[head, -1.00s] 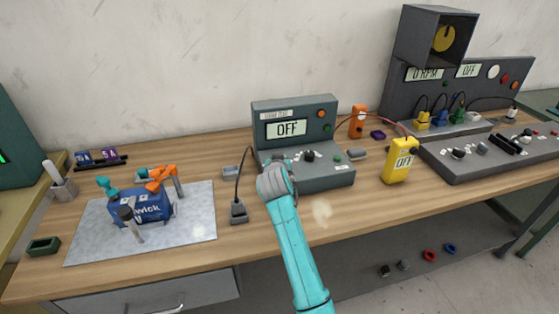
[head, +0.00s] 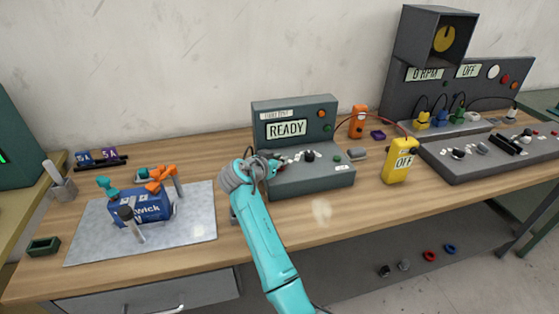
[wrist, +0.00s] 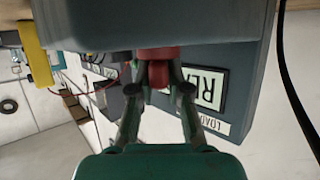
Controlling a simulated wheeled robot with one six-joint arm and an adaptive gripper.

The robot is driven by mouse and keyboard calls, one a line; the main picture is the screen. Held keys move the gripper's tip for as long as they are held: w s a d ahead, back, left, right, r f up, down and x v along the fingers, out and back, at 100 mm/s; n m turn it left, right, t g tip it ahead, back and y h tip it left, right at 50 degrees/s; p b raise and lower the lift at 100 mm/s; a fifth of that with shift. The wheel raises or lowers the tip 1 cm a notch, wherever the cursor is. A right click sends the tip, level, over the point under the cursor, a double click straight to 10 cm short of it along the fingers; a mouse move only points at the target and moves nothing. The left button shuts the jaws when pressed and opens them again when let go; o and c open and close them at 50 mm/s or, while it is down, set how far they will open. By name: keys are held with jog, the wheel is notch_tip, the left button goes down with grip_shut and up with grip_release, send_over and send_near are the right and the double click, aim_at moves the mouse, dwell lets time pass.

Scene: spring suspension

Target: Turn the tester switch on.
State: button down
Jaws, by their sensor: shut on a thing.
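The tester (head: 310,180) is a grey console on the bench, and its screen (head: 287,129) reads READY. The screen also shows upside down in the wrist view (wrist: 209,88). My gripper (head: 272,164) is at the left end of the tester's sloped panel. In the wrist view, its two fingers (wrist: 163,90) are closed around a red part (wrist: 158,72), which looks like the tester switch. The switch is mostly hidden by my gripper in the head view. A black knob (head: 309,155) stands on the panel to the right.
A yellow meter (head: 397,163) reading OFF stands right of the tester, with an orange device (head: 357,122) behind it. A blue vice (head: 140,208) sits on a grey mat (head: 195,226) at left. The bench front by the tester is clear.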

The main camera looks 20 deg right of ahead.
jog(key=shift+f, duration=0.15)
jog(key=c, duration=1.1)
grip_release()
notch_tip(320, 180, up, 10)
jog(key=shift+r, duration=0.1)
